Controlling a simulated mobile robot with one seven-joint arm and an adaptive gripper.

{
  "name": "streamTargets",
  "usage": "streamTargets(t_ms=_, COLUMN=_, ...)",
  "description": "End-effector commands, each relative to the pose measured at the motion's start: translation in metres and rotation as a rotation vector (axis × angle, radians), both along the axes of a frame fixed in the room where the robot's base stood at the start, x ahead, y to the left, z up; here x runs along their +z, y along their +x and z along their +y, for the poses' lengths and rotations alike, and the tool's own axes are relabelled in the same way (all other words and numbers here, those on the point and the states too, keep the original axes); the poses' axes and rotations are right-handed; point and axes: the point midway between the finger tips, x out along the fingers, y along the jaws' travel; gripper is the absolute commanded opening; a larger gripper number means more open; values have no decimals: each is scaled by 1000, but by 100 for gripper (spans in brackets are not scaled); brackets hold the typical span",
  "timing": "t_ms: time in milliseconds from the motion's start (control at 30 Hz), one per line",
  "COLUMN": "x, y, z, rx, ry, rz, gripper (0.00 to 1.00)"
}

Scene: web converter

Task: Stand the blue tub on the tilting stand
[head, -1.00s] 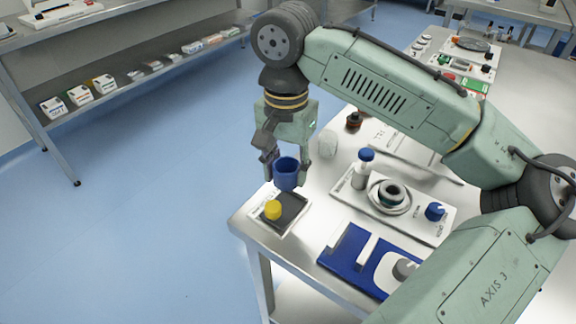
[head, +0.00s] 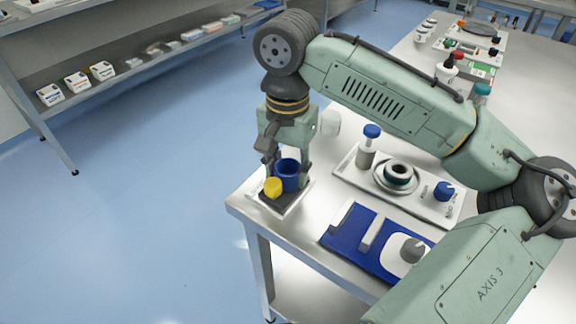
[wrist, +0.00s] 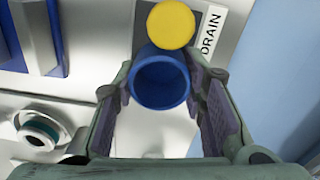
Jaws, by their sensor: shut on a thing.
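The blue tub (head: 290,178) is upright between the fingers of my gripper (head: 287,168), which is shut on it. In the wrist view my gripper (wrist: 160,98) has a finger on each side of the tub (wrist: 160,80), whose open mouth shows. The tub is over a dark pad in a pale frame (head: 284,208) at the table's corner, which I take for the tilting stand. A yellow round piece (head: 272,187) is on the pad, close beside the tub; it also shows in the wrist view (wrist: 171,25). I cannot tell whether the tub's base touches the pad.
A label reading DRAIN (wrist: 211,32) lies beside the pad. To the right are a white tray (head: 425,203) with a ring-shaped piece (head: 398,173) and a blue-capped bottle (head: 367,152). A blue board (head: 345,240) lies nearer. The floor left of the table is clear.

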Motion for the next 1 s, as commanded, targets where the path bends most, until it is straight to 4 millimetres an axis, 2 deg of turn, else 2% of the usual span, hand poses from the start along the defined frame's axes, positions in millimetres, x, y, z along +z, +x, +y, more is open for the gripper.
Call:
streamTargets(t_ms=200, x=0, y=0, z=0, rx=0, ry=0, rz=0, gripper=15)
streamTargets(t_ms=233, x=0, y=0, z=0, rx=0, ry=0, rz=0, gripper=38)
streamTargets(t_ms=567, x=0, y=0, z=0, rx=0, ry=0, rz=0, gripper=60)
streamTargets(t_ms=800, x=0, y=0, z=0, rx=0, ry=0, rz=0, gripper=62)
streamTargets(t_ms=933, x=0, y=0, z=0, rx=0, ry=0, rz=0, gripper=70)
streamTargets(t_ms=1000, x=0, y=0, z=0, rx=0, ry=0, rz=0, gripper=71)
